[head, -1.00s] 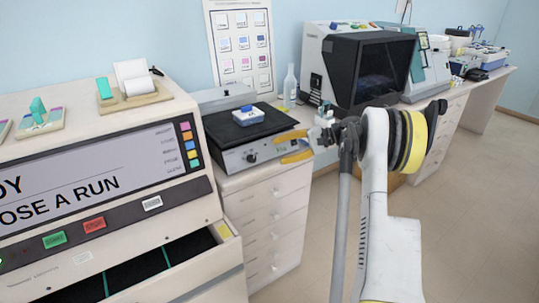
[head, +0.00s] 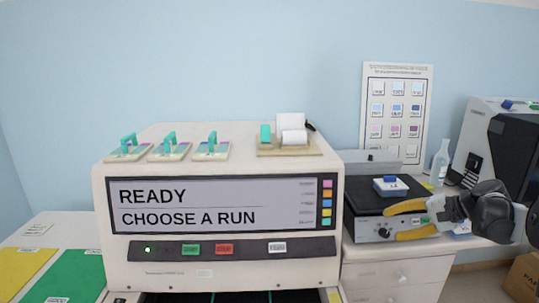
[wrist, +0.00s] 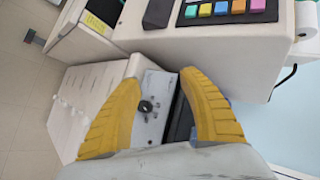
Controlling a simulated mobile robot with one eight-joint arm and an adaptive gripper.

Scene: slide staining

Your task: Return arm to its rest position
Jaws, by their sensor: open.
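My gripper (head: 393,221) is at the right in the head view, its two yellow fingers pointing left. The fingers are spread and nothing is between them. In the wrist view my gripper (wrist: 158,98) shows the same two fingers apart, with the front panel and knob of the hot plate (wrist: 151,108) seen beyond the gap. In the head view the fingers overlap the front of the hot plate (head: 362,205). I cannot tell whether they touch it. A small white and blue block (head: 390,186) sits on the plate.
The stainer (head: 225,250) stands left of my gripper; its screen reads READY, CHOOSE A RUN. Several small racks with teal handles (head: 169,148) are on its top. A bottle (head: 439,163) and a dark-fronted machine (head: 500,145) are at the right. Yellow and green mats (head: 72,277) lie at the left.

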